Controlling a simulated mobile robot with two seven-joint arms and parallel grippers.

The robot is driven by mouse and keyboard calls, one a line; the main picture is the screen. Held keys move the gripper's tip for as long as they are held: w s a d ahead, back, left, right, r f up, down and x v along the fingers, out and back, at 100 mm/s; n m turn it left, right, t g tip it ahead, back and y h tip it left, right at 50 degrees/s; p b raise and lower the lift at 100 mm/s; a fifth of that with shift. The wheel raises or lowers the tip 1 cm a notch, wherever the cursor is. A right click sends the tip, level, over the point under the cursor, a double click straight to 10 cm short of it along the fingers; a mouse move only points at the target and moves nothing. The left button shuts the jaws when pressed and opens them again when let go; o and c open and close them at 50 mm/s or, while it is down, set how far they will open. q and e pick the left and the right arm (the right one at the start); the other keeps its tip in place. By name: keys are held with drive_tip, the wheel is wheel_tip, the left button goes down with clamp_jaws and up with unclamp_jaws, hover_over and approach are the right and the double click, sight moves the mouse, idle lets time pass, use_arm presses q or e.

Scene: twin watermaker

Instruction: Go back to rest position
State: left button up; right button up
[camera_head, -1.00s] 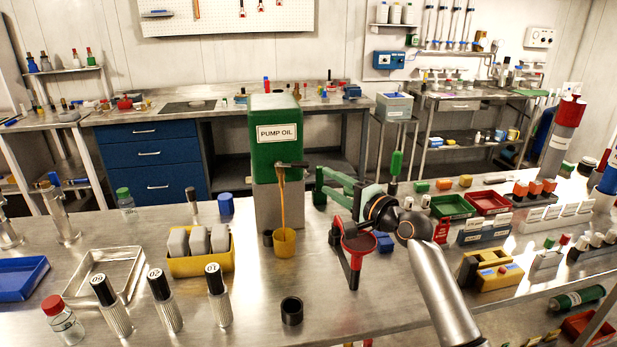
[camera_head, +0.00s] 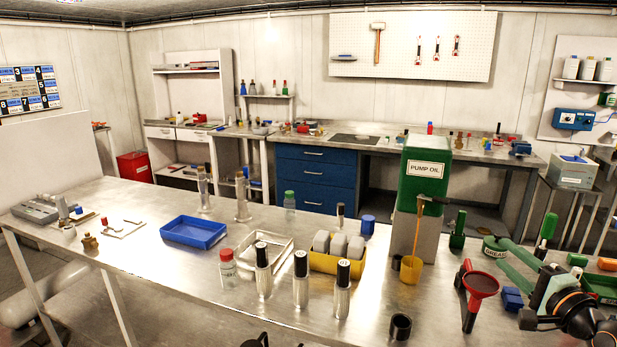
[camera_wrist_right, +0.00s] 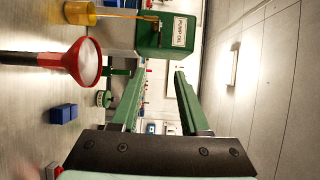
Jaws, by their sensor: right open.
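My right gripper (camera_head: 503,254) is at the right of the head view, above the steel bench, with its green fingers spread. In the right wrist view the fingers (camera_wrist_right: 158,74) are apart, with nothing held between them. The green PUMP OIL dispenser (camera_head: 424,168) stands to its left, and also shows beyond the fingers in the wrist view (camera_wrist_right: 162,36). A red funnel (camera_head: 481,284) is close to the right gripper, on its near side; it also shows in the wrist view (camera_wrist_right: 86,64). My left gripper is not seen.
A yellow cup (camera_head: 411,270) is under the dispenser's spout. A blue block (camera_head: 512,299) lies beside the funnel. Silver bottles with black caps (camera_head: 301,282), a yellow bin (camera_head: 322,263) and a blue tray (camera_head: 194,232) stand farther left. Bare bench lies between several of these.

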drive_tip(key=s+a+f+n+g, duration=0.2)
drive_tip(key=s+a+f+n, duration=0.1)
drive_tip(key=f, duration=0.5)
drive_tip(key=s+a+f+n+g, duration=0.1)
drive_tip(key=s+a+f+n, duration=0.15)
drive_tip(key=f, duration=0.45)
drive_tip(key=s+a+f+n+g, duration=0.2)
drive_tip(key=s+a+f, duration=0.1)
drive_tip(key=f, duration=0.5)
drive_tip(key=s+a+f+n+g, duration=0.1)
drive_tip(key=s+a+f+n, duration=0.4)
drive_tip(key=s, duration=0.6)
drive_tip(key=s+a+f+n+g, duration=0.2)
drive_tip(key=s+a+f+n, duration=0.4)
drive_tip(key=s+a+f, duration=0.2)
drive_tip(key=s+f, duration=0.2)
drive_tip(key=s, duration=0.1)
drive_tip(key=shift+a+f, duration=0.35)
drive_tip(key=shift+a, duration=0.05)
